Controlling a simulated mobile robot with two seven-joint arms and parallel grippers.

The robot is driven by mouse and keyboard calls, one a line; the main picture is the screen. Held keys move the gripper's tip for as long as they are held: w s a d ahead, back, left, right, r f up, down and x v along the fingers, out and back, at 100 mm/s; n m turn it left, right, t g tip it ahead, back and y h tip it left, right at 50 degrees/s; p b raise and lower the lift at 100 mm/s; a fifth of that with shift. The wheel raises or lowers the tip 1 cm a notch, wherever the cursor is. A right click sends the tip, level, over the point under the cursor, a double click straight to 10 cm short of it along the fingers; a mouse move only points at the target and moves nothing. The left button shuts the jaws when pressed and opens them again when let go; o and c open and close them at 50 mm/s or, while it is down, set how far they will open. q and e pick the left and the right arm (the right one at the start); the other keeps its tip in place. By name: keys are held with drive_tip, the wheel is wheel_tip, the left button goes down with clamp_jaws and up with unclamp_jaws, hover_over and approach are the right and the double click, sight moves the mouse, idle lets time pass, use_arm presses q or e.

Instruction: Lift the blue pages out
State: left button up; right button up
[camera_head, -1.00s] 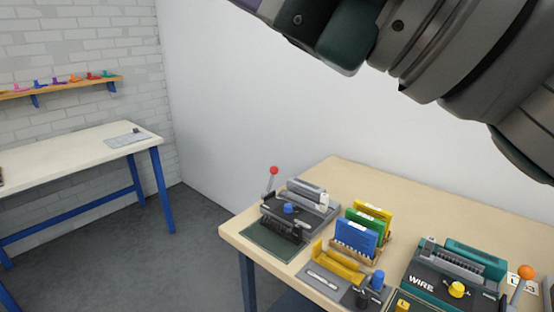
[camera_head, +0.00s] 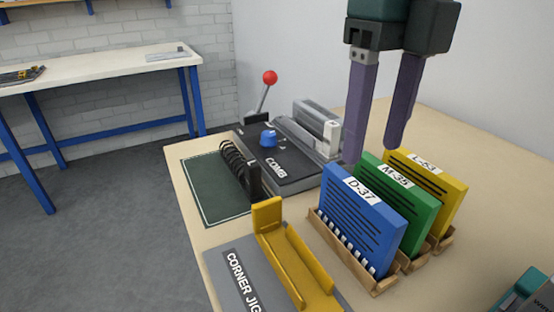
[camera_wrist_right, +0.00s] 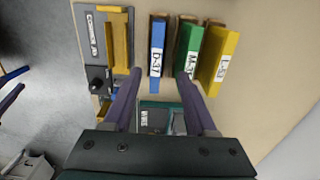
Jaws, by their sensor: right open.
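The blue pages (camera_head: 352,236), labelled D-37, stand upright in the front slot of a wooden rack (camera_head: 372,284). My left gripper is in neither view.
A yellow corner jig (camera_head: 290,262) lies in front of the rack. A teal machine (camera_head: 525,290) shows at the lower right.

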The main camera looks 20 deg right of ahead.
sight(362, 190)
drive_tip(key=f, duration=0.3)
drive_tip(key=shift+s+a+f, duration=0.15)
drive_tip(key=shift+a+f, duration=0.2)
drive_tip(key=shift+f, duration=0.05)
wheel_tip(362, 190, down, 5)
drive_tip(key=shift+d+f, duration=0.1)
drive_tip(key=shift+f, duration=0.1)
clamp_jaws()
